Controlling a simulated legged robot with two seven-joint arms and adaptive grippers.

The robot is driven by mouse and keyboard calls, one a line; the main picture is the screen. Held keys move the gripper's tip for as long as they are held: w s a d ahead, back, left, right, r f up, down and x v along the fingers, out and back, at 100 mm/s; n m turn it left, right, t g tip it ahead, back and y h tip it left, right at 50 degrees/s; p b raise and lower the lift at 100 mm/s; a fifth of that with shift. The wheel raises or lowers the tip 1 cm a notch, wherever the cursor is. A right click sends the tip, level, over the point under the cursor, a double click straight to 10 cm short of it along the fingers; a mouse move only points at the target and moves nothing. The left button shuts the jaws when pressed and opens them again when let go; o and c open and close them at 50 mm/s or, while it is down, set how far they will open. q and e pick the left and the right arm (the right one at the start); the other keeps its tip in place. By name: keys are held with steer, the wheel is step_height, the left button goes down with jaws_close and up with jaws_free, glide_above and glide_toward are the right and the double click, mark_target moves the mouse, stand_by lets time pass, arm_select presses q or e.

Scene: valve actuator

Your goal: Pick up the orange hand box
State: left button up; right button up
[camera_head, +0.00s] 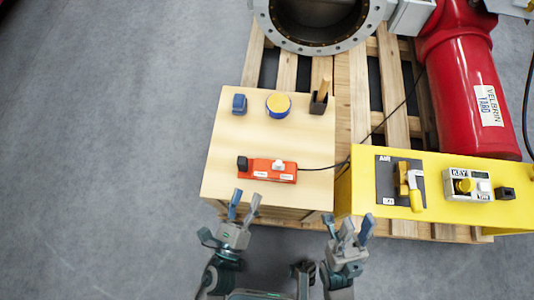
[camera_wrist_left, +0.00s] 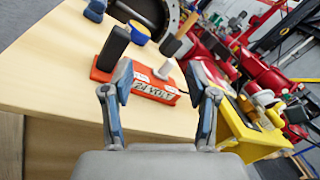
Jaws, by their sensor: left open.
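The orange hand box (camera_head: 268,170) lies on the light wooden table near its front edge. It has a black block at its left end and a white knob on top, and a black cable leaves its right end. In the left wrist view the hand box (camera_wrist_left: 140,82) shows beyond and between my open fingers. My left gripper (camera_head: 244,203) is open and empty, just in front of the table edge and apart from the box; it also shows in the left wrist view (camera_wrist_left: 160,98). My right gripper (camera_head: 352,228) is further right, in front of the yellow panel; its finger gap is unclear.
The wooden table (camera_head: 228,130) also holds a small blue block (camera_head: 239,104), a blue and yellow round tin (camera_head: 278,105) and a dark holder with a wooden handle (camera_head: 320,97). A yellow panel (camera_head: 440,180) with controls stands at the right. A red cylinder (camera_head: 470,90) lies behind it.

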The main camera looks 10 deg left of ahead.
mark_target(241, 167)
arm_select(q)
steer(key=w+a+m+y, duration=0.1)
steer(key=w, duration=0.1)
steer(key=w+a+f+m+y, duration=0.1)
steer(key=w+m, duration=0.1)
steer(key=w+a+f+m+y, duration=0.1)
steer(key=w+y, duration=0.1)
steer(key=shift+a+m, duration=0.1)
steer(key=shift+m, duration=0.2)
steer(key=w, duration=0.5)
steer(key=shift+w+f, duration=0.1)
steer(key=shift+f, duration=0.1)
jaws_close()
